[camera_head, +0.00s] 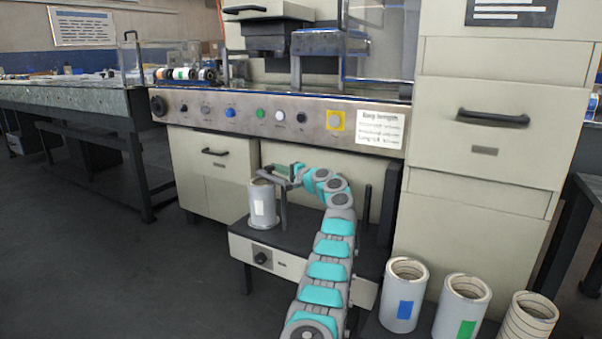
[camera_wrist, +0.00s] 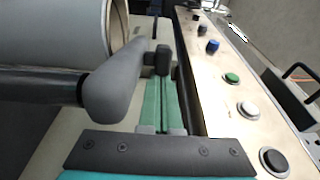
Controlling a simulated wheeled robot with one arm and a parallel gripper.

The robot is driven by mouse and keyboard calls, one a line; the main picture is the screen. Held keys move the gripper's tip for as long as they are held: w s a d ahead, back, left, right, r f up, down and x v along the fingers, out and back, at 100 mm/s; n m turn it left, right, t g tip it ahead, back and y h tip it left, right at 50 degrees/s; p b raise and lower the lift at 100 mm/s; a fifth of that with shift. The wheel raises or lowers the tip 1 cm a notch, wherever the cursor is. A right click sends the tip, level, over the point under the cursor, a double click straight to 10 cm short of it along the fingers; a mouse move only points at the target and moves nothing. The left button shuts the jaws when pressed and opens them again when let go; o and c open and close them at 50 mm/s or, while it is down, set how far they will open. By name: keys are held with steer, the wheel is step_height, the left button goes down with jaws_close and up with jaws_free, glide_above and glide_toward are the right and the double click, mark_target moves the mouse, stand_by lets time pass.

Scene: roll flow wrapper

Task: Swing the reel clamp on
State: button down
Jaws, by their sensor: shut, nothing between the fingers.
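A grey reel (camera_head: 262,207) with a white label stands upright on the low stand in the head view. Its side and open rim also show at the upper left of the wrist view (camera_wrist: 55,30). The reel clamp (camera_wrist: 112,85) is a grey tapered arm on a dark rod, close to the reel's rim and left of my fingers. Whether it lies over the reel cannot be told. A dark post (camera_head: 284,208) rises beside the reel. My gripper (camera_head: 274,168) is at reel-top height. In the wrist view its green fingers (camera_wrist: 158,66) are shut and empty, beside the clamp.
The machine's button panel (camera_head: 270,115) runs above and behind the stand (camera_head: 268,257); it is close on the right in the wrist view (camera_wrist: 215,95). Spare reels (camera_head: 404,295) stand at lower right. A drawer cabinet (camera_head: 485,150) stands right. Floor at left is clear.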

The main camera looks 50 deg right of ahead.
steer(key=shift+r, duration=0.15)
steer(key=r+p, duration=0.1)
steer(key=r, duration=0.2)
steer(key=shift+a+r, duration=0.15)
steer(key=shift+a, duration=0.05)
steer(key=shift+s+a+r, duration=0.1)
steer(key=shift+s, duration=0.1)
